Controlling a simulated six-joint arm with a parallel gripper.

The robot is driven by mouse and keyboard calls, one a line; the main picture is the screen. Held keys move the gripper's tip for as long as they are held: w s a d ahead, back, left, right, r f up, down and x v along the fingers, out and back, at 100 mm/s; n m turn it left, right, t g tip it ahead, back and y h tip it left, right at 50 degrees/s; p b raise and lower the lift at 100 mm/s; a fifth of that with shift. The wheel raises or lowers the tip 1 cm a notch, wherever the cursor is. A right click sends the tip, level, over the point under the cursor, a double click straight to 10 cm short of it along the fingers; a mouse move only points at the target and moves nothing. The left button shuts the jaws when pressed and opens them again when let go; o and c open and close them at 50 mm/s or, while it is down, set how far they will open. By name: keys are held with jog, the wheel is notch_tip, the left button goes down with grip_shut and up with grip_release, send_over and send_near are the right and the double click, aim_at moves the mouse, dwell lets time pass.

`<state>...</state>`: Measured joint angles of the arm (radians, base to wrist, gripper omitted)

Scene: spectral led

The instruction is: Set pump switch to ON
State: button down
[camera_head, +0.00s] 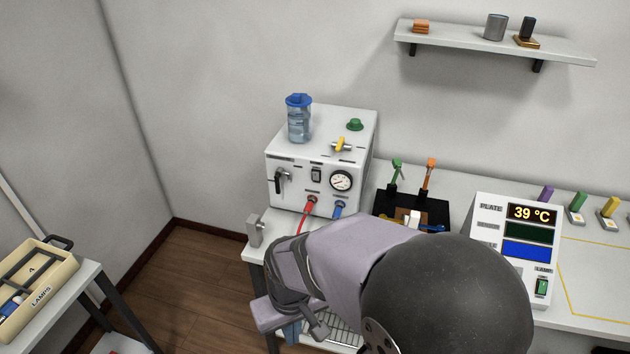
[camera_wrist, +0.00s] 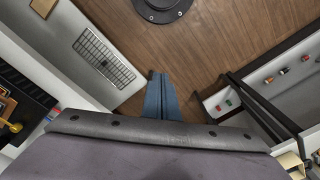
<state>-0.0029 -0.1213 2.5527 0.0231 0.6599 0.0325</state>
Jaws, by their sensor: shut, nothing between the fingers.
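A white pump unit (camera_head: 274,195) stands on the back bench, left of centre in the head view. A small dark rocker switch (camera_head: 316,174) sits on its front, between a black lever (camera_head: 281,181) and a round gauge (camera_head: 341,181). The rocker's ON or OFF position is too small to read. My gripper (camera_head: 291,334) hangs low in front of the bench, below and apart from the pump unit. In the wrist view its blue fingers (camera_wrist: 162,97) are together and empty, over the wooden floor. The pump unit does not show clearly in the wrist view.
Red (camera_head: 308,204) and blue (camera_head: 338,209) hose connectors stick out below the switch. A blue-capped bottle (camera_head: 299,120) stands on the unit. Right are a black clip stand (camera_head: 386,208) and a display panel (camera_head: 487,240). A lamp tray (camera_head: 62,262) sits on the left table.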

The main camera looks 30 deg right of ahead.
jog(key=w+f+m+t+b, duration=0.2)
jog(key=w+m+t+b, duration=0.25)
jog(key=w, duration=0.55)
jog(key=w+f+m+t+b, duration=0.25)
jog(key=w+m+t, duration=0.2)
jog(key=w, duration=0.65)
jog(key=w+d+r+m+t+h+b, duration=0.2)
jog(key=w+d+m+t+h+b, duration=0.1)
jog(key=w+d+m+h+b, duration=0.3)
jog(key=s+d+r+m+h+b, duration=0.1)
jog(key=d+r+m+h, duration=0.1)
jog(key=d+m+h, duration=0.2)
jog(key=s+d+r+m+t+h+b, duration=0.1)
jog(key=d+r+m+h+b, duration=0.1)
jog(key=m, duration=0.5)
jog(key=shift+d+r+h, duration=0.5)
jog(key=shift+d+h, duration=0.6)
jog(key=shift+d, duration=0.15)
jog(key=shift+d, duration=0.1)
